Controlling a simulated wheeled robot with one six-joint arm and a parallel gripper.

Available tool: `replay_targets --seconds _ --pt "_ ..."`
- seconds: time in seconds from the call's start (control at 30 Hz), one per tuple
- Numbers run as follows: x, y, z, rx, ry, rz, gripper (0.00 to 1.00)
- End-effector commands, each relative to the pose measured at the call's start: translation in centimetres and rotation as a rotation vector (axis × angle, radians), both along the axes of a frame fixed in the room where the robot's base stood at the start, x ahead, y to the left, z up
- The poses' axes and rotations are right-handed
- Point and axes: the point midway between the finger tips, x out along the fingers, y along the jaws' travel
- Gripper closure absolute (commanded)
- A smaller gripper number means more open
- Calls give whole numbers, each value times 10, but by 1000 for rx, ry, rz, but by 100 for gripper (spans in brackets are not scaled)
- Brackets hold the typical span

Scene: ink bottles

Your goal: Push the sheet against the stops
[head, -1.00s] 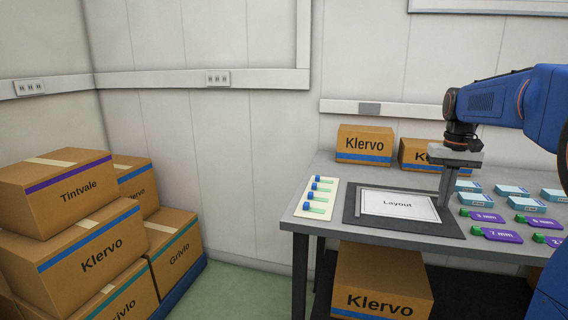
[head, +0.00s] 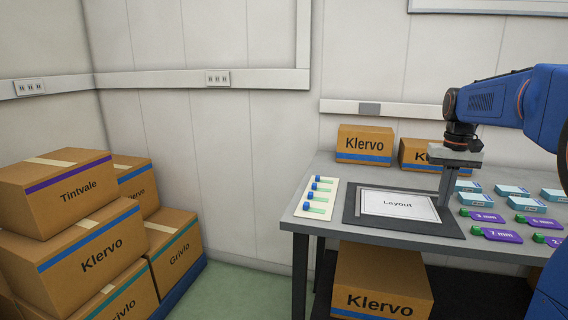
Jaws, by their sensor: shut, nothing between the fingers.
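The white sheet (head: 397,207), printed "Layout", lies flat on a dark mat (head: 405,231) on the table. A thin grey strip (head: 364,201), which looks like a stop, runs along the mat's left side, close to the sheet's left edge. A stop along the back edge cannot be made out. My gripper (head: 444,204) points down with its fingers shut and empty. Its tips are at the sheet's right edge, over the mat; whether they touch the sheet cannot be told.
Purple tags (head: 502,234) and light blue boxes (head: 514,191) lie to the right. Klervo cartons (head: 365,145) stand at the table's back. The table's front left corner is bare.

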Motion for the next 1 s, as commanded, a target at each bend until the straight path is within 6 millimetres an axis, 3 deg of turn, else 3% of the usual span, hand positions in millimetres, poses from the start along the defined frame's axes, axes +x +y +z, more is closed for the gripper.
replay_targets --seconds 1.0 --pt "1 3 -12 0 0 0 100"
